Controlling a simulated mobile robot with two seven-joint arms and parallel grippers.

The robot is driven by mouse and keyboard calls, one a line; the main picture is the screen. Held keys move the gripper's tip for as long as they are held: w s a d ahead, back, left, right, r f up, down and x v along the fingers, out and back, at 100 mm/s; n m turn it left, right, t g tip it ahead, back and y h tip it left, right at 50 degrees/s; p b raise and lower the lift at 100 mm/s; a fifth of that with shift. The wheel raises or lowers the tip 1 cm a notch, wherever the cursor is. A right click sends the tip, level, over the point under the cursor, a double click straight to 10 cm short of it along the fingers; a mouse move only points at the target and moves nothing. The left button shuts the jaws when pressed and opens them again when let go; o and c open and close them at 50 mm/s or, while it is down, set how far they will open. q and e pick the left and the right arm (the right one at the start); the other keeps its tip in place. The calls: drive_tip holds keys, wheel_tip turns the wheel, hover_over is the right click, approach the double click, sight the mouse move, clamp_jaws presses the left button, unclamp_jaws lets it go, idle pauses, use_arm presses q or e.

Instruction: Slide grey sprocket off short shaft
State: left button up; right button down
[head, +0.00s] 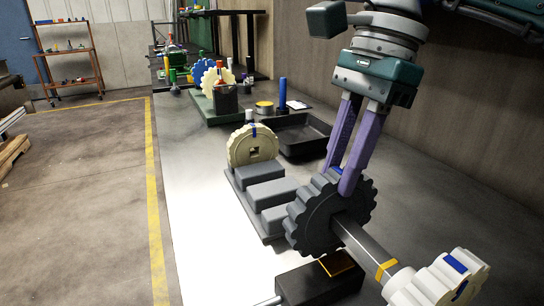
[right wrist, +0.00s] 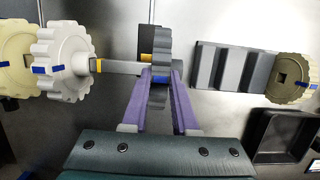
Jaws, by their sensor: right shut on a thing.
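The grey sprocket (head: 318,222) stands upright at the free end of the short shaft (head: 362,250), a grey bar with a yellow band. My right gripper (head: 345,180) reaches down from above, its purple fingers shut on the sprocket's rim. In the right wrist view, the fingers (right wrist: 161,75) straddle the grey sprocket (right wrist: 160,52), and the shaft (right wrist: 122,67) meets its left face. No shaft shows past the other face; I cannot tell whether the tip is still inside the bore. A white sprocket (head: 440,284) sits at the shaft's other end. My left gripper is not in view.
A grey block rack (head: 240,208) lies beside the grey sprocket, with a cream sprocket (head: 252,147) upright at its far end. A black tray (head: 312,147) is behind it. A dark box (head: 310,285) sits below the shaft. The bench left of the rack is clear.

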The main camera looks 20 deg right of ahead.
drive_tip(key=shift+w+a+f+b, duration=0.1)
drive_tip(key=shift+w+a+b, duration=0.1)
drive_tip(key=shift+w+b, duration=1.15)
drive_tip(key=shift+w, duration=0.6)
drive_tip(key=a+p+v, duration=0.1)
drive_tip(key=p+v, duration=0.4)
drive_tip(key=v, duration=0.2)
drive_tip(key=shift+a+r+p, duration=0.25)
drive_tip(key=shift+a+p, duration=0.1)
drive_tip(key=shift+p, duration=0.05)
